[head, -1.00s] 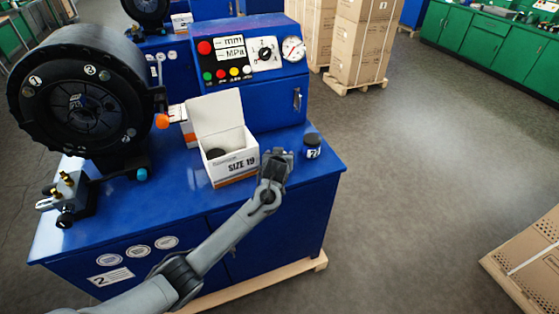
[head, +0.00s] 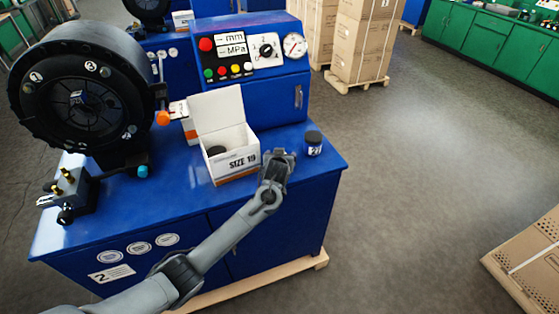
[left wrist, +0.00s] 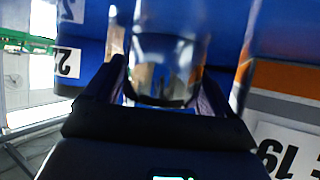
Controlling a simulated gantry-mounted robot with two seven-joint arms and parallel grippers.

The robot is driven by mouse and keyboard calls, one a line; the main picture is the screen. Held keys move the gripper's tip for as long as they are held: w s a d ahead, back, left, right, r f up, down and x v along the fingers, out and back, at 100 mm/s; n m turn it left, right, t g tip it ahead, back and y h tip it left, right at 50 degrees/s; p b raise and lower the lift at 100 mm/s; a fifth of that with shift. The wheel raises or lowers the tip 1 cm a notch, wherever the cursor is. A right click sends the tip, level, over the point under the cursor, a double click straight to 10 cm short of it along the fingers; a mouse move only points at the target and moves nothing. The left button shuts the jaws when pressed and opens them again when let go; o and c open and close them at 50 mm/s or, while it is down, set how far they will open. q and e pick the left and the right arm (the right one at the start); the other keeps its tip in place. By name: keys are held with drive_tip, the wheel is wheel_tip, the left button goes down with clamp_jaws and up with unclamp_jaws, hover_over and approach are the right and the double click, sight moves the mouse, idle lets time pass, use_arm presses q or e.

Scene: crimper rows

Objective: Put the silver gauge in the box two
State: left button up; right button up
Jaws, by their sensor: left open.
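My left gripper (head: 279,157) is low over the front right of the blue bench (head: 180,198), beside the open box. In the left wrist view its fingers (left wrist: 165,92) stand apart, on either side of a shiny, mirror-like silver cylinder (left wrist: 170,45), which looks like the silver gauge. I cannot tell whether the fingers touch it. In the head view the gripper hides most or all of it. The open white box marked SIZE 19 (head: 236,165) stands just left of the gripper, with a dark round thing inside. Bench plate reads 2 (head: 111,273). My right gripper is not in view.
A dark capped jar marked 27 (head: 313,144) stands close right of the gripper. A large black crimper head (head: 84,98) is at the left, and a blue control cabinet (head: 262,100) behind the box. The bench front edge is clear.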

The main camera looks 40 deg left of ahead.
use_arm(q)
drive_tip(key=p+v, duration=0.3)
drive_tip(key=v, duration=0.8)
drive_tip(key=shift+s+d+r+p, duration=0.15)
drive_tip(key=shift+s+r+p, duration=0.1)
drive_tip(key=shift+p, duration=0.1)
drive_tip(key=s+d+f+m+g+h, duration=0.3)
drive_tip(key=s+d+f+m+h, duration=0.2)
drive_tip(key=s+d+f, duration=0.65)
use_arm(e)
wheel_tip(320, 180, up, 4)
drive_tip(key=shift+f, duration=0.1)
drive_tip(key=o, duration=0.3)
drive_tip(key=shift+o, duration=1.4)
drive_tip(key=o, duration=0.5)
use_arm(q)
drive_tip(key=s+d+m+g+h, duration=0.1)
drive_tip(key=s+d+m, duration=0.1)
drive_tip(key=s, duration=0.9)
drive_tip(key=s+d+m+g+h, duration=0.1)
drive_tip(key=s+d+g, duration=0.1)
drive_tip(key=s, duration=0.9)
drive_tip(key=shift+s+d+r+m+g, duration=0.3)
drive_tip(key=shift+d+m, duration=0.1)
drive_tip(key=shift+d, duration=0.2)
drive_tip(key=shift+r, duration=0.1)
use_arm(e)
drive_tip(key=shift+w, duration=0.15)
